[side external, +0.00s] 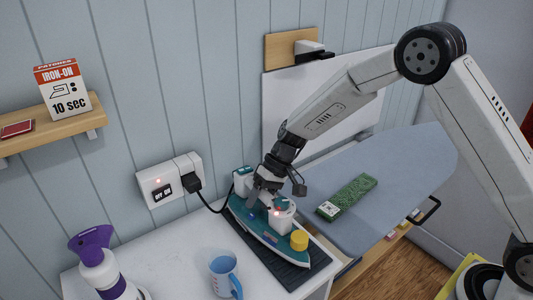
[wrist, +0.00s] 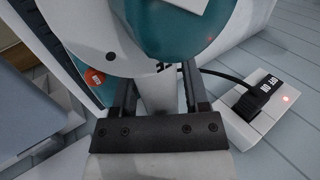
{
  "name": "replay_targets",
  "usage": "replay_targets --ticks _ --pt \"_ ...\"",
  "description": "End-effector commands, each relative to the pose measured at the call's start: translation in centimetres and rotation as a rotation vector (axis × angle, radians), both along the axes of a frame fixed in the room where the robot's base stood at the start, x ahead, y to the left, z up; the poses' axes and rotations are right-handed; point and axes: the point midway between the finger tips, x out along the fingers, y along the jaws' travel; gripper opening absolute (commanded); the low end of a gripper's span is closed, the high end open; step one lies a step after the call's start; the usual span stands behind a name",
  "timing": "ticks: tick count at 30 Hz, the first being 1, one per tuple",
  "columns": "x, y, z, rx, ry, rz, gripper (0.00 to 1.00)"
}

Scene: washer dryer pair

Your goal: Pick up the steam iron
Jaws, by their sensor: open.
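The teal and white steam iron (side external: 262,232) lies flat on a dark ribbed mat (side external: 296,277) on the white counter. A yellow knob or cap shows near its front end. My gripper (side external: 264,192) is down at the iron's rear and handle, and hides part of it. In the wrist view, my gripper (wrist: 158,88) is open, with one dark finger on each side of a white part of the iron, seemingly its handle. The iron's teal and white body (wrist: 180,35) fills the top of that view. I cannot tell whether the fingers touch it.
A black cord runs from the iron to a wall socket (side external: 157,188). A green box (side external: 347,197) lies on the ironing board (side external: 410,165) to the right.

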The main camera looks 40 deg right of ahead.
Motion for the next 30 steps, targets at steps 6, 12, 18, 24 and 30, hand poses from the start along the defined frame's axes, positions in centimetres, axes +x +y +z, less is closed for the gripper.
replay_targets --ticks 6,12,18,24,30 --pt "0.01 -0.01 0.04 0.000 0.000 0.000 0.58" --pt "0.00 -0.02 0.05 0.000 0.000 0.000 0.33" --pt "0.00 -0.01 0.05 0.000 0.000 0.000 0.00" --pt "0.13 0.02 0.26 0.002 -0.004 -0.001 0.00" --pt "0.14 0.02 0.49 0.002 -0.004 -0.001 0.00"
